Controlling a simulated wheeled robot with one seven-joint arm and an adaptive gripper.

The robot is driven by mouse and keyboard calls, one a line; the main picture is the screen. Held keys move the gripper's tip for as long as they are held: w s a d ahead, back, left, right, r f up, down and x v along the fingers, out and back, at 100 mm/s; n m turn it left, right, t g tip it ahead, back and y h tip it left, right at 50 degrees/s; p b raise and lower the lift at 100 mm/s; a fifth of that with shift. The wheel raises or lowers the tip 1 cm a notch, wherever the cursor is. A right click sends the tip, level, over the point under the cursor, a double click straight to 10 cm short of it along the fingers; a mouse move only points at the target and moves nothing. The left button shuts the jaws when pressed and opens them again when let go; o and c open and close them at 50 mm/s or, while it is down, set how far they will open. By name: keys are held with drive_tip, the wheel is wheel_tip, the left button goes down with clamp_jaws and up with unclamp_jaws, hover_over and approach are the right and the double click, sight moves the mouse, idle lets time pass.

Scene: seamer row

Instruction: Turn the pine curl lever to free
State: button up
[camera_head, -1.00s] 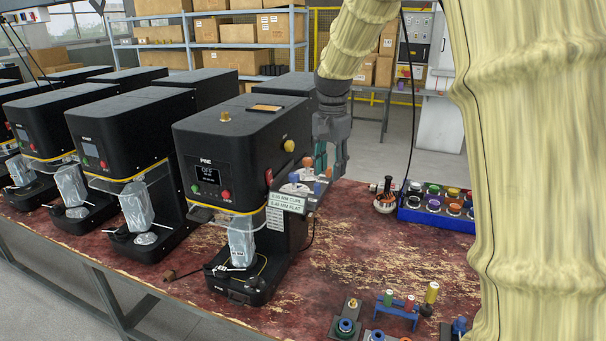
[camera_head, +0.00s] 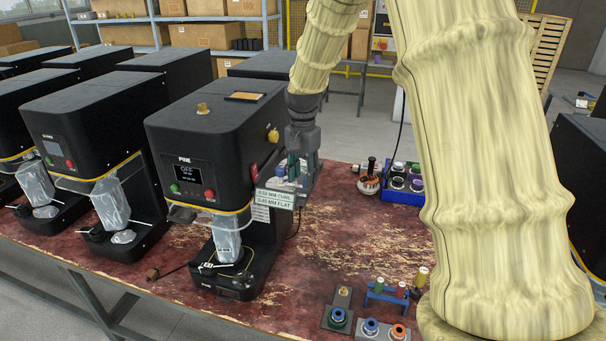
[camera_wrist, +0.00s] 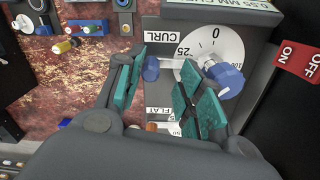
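The black PINE machine (camera_head: 215,150) stands on the worn red table, its screen reading OFF. My gripper (camera_head: 300,172) is at the right side of this machine and hides most of its side controls in the head view. In the wrist view my gripper (camera_wrist: 166,72) is open, its teal-padded fingers apart. A blue knob (camera_wrist: 151,68), probably the curl lever's end, shows between the fingers below the CURL label (camera_wrist: 172,40), nearer the left finger. I cannot tell whether they touch. A white numbered dial (camera_wrist: 207,43) with a larger blue knob (camera_wrist: 224,78) is right of the fingers.
An orange knob (camera_wrist: 151,127) is partly hidden near the FLAT label. A red ON/OFF switch (camera_wrist: 298,62) is at the right. A sign (camera_head: 274,198) hangs at the machine's front side. Rollers and parts (camera_head: 370,327) lie at the table front; a blue tray (camera_head: 403,190) stands behind.

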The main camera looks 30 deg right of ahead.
drive_tip(key=shift+s+d+f, duration=0.1)
drive_tip(key=shift+f, duration=0.15)
drive_tip(key=shift+s+f, duration=0.1)
drive_tip(key=shift+s, duration=0.8)
drive_tip(key=shift+w+f, duration=0.15)
drive_tip(key=shift+w, duration=0.3)
drive_tip(key=shift+w+f, duration=0.1)
drive_tip(key=shift+w, duration=0.1)
drive_tip(key=shift+c, duration=1.3)
drive_tip(key=shift+s, duration=0.25)
clamp_jaws()
